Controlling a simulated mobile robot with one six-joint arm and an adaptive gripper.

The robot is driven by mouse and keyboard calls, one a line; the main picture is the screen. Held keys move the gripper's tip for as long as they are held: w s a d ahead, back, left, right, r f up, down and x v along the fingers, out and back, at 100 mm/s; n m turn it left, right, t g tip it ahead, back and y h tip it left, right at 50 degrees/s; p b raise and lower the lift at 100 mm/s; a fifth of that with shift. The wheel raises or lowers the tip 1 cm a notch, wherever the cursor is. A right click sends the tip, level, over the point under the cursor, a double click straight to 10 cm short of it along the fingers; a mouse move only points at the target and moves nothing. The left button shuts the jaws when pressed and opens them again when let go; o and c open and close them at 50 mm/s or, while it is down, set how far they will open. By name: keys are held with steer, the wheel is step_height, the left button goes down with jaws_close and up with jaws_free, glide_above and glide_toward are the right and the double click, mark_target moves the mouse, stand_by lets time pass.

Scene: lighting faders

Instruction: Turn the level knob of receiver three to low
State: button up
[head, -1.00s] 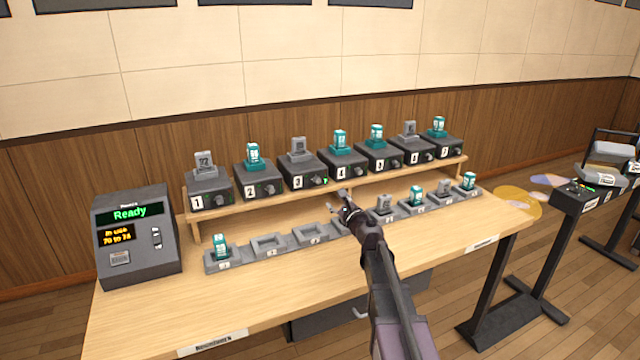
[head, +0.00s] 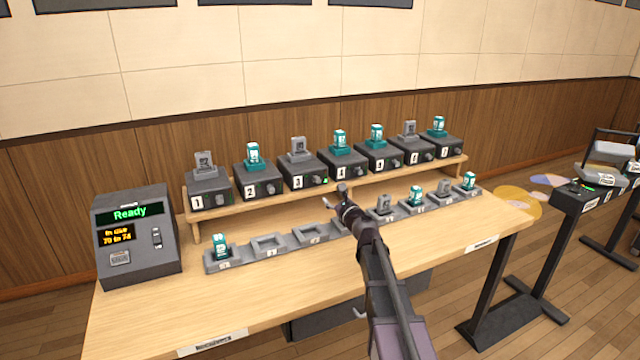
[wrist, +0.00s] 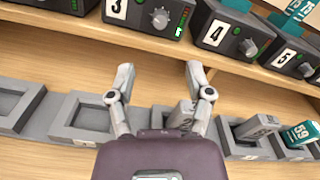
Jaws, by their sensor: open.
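Receiver three (head: 302,172) is a dark box labelled 3 on the raised wooden shelf, with a grey module on top. Its level knob (wrist: 160,18) is a grey pointer knob on the front face, beside a lit green indicator (wrist: 180,28); in the head view the knob (head: 317,180) is small and its setting is hard to read. My gripper (wrist: 160,78) is open and empty, below and in front of the knob and apart from it. In the head view my gripper (head: 335,196) is just below the shelf's front edge.
Receiver four (wrist: 230,33) stands to the right, its knob (wrist: 249,47) near. Below the shelf, a row of grey cradles (head: 268,245) lies on the table, some holding grey or teal modules. A console (head: 135,236) reading Ready stands at the left. The front of the table is clear.

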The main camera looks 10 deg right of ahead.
mark_target(319, 182)
steer(key=x, duration=1.1)
steer(key=shift+w+a, duration=0.1)
steer(key=shift+w, duration=0.15)
jaws_close()
